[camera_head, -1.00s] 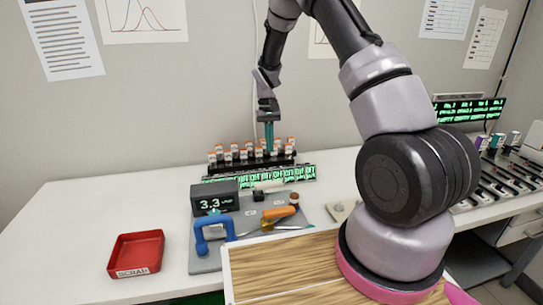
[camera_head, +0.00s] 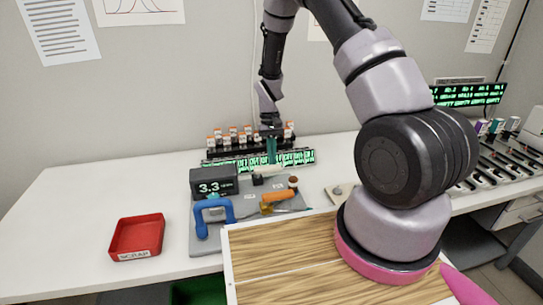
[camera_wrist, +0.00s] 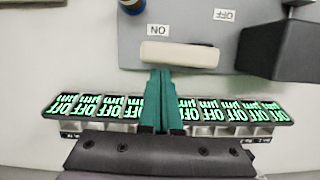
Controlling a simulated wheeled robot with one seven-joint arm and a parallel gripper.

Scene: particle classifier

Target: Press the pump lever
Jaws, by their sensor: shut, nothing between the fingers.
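A cream bar (camera_head: 267,171), which looks like the pump lever, lies at the back of the grey panel (camera_head: 206,240). In the wrist view the bar (camera_wrist: 185,55) sits near white ON and OFF labels. My gripper (camera_head: 272,161) points down at the bar's back side, its teal fingers shut and empty. In the wrist view the fingertips (camera_wrist: 160,72) overlap the bar's near edge. I cannot tell whether they touch it. The fingers hide part of the bar in the head view.
A black display (camera_head: 213,180) reads 3.3. A blue clamp-like handle (camera_head: 228,207) and an orange-handled tool (camera_head: 277,196) are on the panel. Orange-capped vials (camera_head: 225,140) and green OFF displays (camera_head: 222,163) stand behind. A red scrap tray (camera_head: 137,237) is left.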

